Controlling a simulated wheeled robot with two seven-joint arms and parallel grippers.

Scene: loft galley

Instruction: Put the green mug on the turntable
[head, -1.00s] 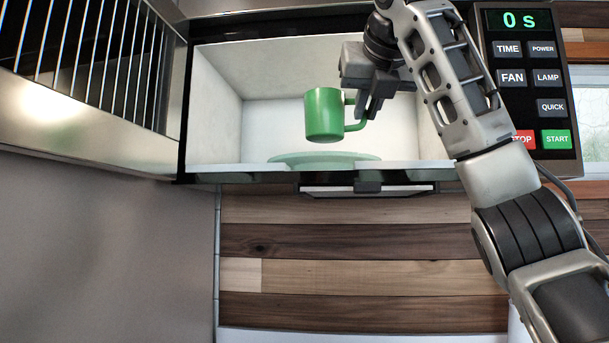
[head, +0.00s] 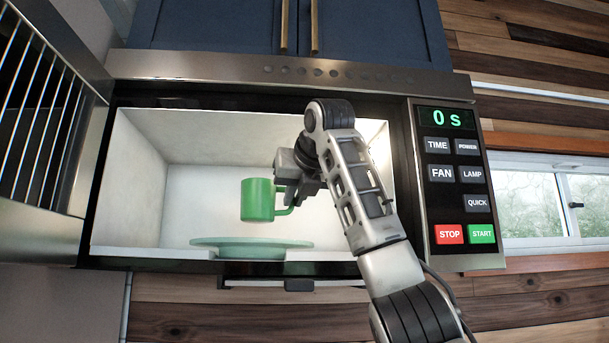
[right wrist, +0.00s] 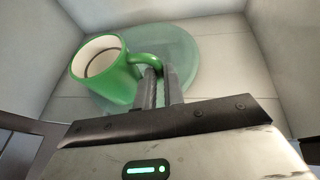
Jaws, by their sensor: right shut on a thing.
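The green mug (head: 258,200) is upright inside the open microwave, held by its handle in my right gripper (head: 289,200). The turntable (head: 240,250) is a pale green disc on the microwave floor. In the head view the mug hangs above the disc with a gap below it. In the right wrist view the mug (right wrist: 102,72) overlaps the left part of the turntable (right wrist: 185,50), and the gripper fingers (right wrist: 160,85) are shut on the handle. The mug looks empty. My left gripper is not in view.
The microwave (head: 127,200) has pale inner walls around the arm. Its door (head: 45,150) stands open at the left. A control panel (head: 457,190) showing "0 s" is at the right. Blue cabinets (head: 380,30) are above, a window (head: 530,205) at the right.

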